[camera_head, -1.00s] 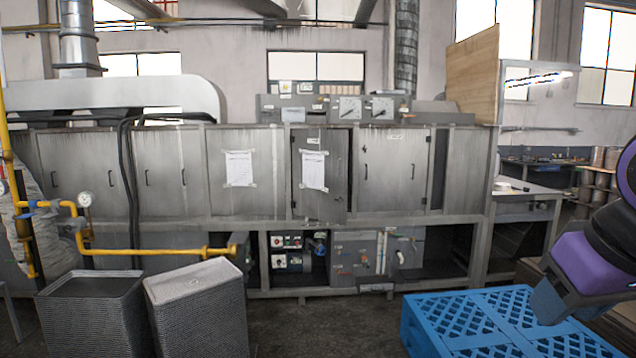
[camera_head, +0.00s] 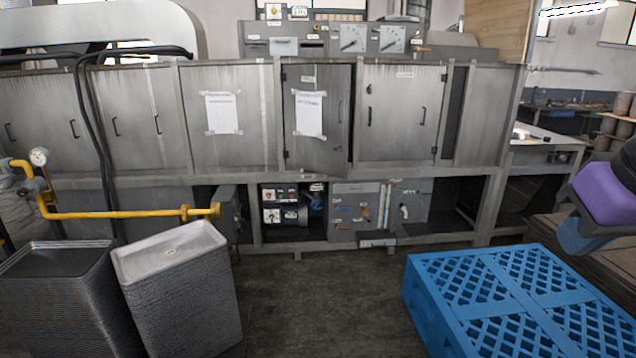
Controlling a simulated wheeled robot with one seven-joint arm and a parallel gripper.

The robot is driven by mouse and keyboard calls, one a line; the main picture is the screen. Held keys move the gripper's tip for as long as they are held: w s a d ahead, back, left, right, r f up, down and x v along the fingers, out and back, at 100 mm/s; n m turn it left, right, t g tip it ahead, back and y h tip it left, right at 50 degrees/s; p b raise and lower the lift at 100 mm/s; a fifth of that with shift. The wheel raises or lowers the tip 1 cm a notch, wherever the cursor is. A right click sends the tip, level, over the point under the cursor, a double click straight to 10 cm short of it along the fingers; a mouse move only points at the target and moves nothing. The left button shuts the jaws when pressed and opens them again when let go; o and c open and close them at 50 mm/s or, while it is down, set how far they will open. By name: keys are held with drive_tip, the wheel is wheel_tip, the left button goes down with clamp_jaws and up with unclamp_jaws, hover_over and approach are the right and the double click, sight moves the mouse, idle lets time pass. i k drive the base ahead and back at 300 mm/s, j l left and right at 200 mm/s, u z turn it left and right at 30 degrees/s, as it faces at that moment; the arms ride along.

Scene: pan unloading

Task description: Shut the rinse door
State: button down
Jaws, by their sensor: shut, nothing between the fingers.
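The door that stands ajar (camera_head: 320,135) is a grey metal panel in the middle of the long washing machine (camera_head: 225,165). I take it for the rinse door, but its small label is too small to read. A white paper sheet is taped on it. Its hinges are on the left edge. Its right edge, with a dark handle (camera_head: 340,110), stands out a little from the frame, and a dark gap shows there. Only part of my purple and black arm shows at the right edge, well apart from the door. My gripper's fingers are not in view.
A blue plastic pallet (camera_head: 500,300) lies on the floor at the right front. Two stacks of trays (camera_head: 180,285) stand at the left front. A yellow pipe (camera_head: 120,213) runs before the machine at left. Floor between stacks and pallet is clear.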

sight(317, 97)
drive_tip(key=i, duration=1.75)
drive_tip(key=i+u, duration=0.15)
drive_tip(key=i, duration=0.25)
drive_tip(key=i+l+u, duration=0.15)
drive_tip(key=i, duration=0.25)
drive_tip(key=i+l+u, duration=0.2)
drive_tip(key=i, duration=0.2)
drive_tip(key=i+l+u, duration=0.15)
drive_tip(key=i, duration=0.25)
